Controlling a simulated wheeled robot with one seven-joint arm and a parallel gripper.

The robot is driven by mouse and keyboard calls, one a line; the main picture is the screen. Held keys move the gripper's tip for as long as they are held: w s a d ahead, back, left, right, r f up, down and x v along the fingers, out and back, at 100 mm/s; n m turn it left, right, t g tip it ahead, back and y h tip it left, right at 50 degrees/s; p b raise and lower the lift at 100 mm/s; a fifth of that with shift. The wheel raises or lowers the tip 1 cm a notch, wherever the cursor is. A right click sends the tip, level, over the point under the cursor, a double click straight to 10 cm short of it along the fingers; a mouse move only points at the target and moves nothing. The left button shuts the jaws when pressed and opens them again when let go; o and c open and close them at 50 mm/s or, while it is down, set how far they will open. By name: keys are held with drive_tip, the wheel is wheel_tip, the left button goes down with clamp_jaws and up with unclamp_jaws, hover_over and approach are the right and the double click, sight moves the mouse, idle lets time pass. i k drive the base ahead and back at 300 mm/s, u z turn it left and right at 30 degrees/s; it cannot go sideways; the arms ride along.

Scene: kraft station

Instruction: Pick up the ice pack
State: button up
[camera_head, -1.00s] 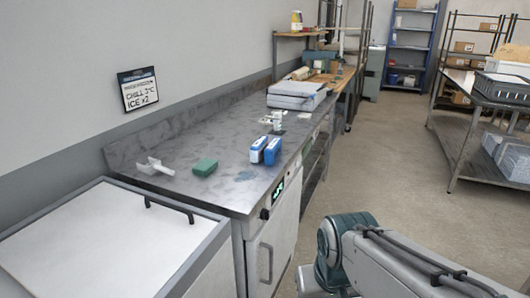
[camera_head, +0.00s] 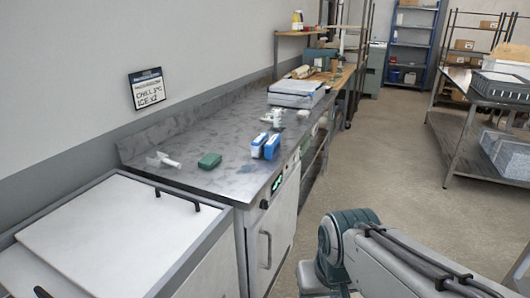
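Two blue-and-white packs, which look like the ice packs, stand side by side on the grey metal counter (camera_head: 225,180). The left ice pack (camera_head: 258,146) and the right ice pack (camera_head: 272,147) are near the counter's right front edge. A green block (camera_head: 209,160) lies to their left. My arm shows at the lower right, off the counter and over the floor. My gripper is outside the picture, so its state is hidden.
A white scoop-like item (camera_head: 163,160) lies left of the green block. A white-lidded chest (camera_head: 110,225) with a black handle stands at the front left. A grey-white box (camera_head: 296,93) sits farther back. A metal shelf table (camera_head: 455,140) stands at right. The floor between is clear.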

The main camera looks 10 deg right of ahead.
sight(273, 146)
drive_tip(key=z, duration=1.25)
drive_tip(key=i, duration=1.3)
drive_tip(key=u, duration=0.65)
drive_tip(key=i, duration=0.95)
drive_tip(key=u, duration=0.85)
drive_tip(key=i, duration=0.55)
drive_tip(key=u, duration=0.1)
